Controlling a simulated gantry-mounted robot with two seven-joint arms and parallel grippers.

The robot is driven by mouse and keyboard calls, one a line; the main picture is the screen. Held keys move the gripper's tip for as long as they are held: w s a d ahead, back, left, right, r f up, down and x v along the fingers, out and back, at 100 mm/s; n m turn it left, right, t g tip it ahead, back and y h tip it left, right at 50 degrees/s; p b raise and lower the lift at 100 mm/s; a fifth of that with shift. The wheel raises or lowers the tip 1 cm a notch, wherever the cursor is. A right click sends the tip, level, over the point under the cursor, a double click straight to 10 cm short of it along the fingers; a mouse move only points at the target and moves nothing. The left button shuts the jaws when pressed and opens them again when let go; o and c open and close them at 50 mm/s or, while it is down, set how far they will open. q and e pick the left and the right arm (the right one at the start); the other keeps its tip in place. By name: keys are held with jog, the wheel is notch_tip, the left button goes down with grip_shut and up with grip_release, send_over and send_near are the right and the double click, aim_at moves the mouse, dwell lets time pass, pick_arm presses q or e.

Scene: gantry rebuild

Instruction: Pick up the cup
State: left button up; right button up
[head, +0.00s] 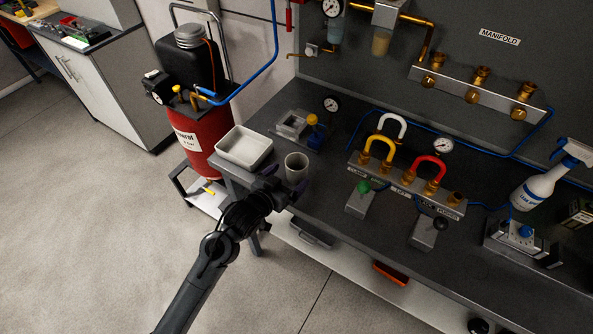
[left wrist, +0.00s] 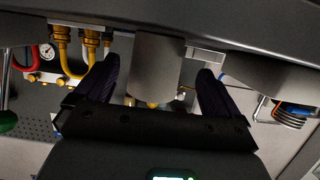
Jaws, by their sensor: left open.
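A grey cup (head: 296,168) stands upright near the front left edge of the dark workbench (head: 345,226), just right of a white tray. My left gripper (head: 284,185) is open at the near side of the cup, with its fingers pointing toward it. In the left wrist view the grey cup (left wrist: 158,62) shows between the two spread dark fingers of the left gripper (left wrist: 157,78). A gap shows on both sides of the cup, so neither finger seems to touch it. My right gripper is in neither view.
The white tray (head: 244,162) sits close left of the cup. A small fixture with a yellow knob (head: 312,119) stands behind it. A hose rack (head: 405,185) and a spray bottle (head: 548,180) stand to the right. A red tank (head: 195,143) is left of the bench.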

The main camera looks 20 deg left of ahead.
aim_at(302, 166)
pick_arm(q)
jog(key=b+x, duration=0.1)
jog(key=x, duration=0.3)
jog(key=shift+d+f, duration=0.15)
jog(key=shift+d, duration=0.1)
jog(key=shift+w+f, duration=0.1)
jog(key=shift+w, duration=0.2)
jog(key=c, duration=1)
jog(key=shift+c, duration=0.2)
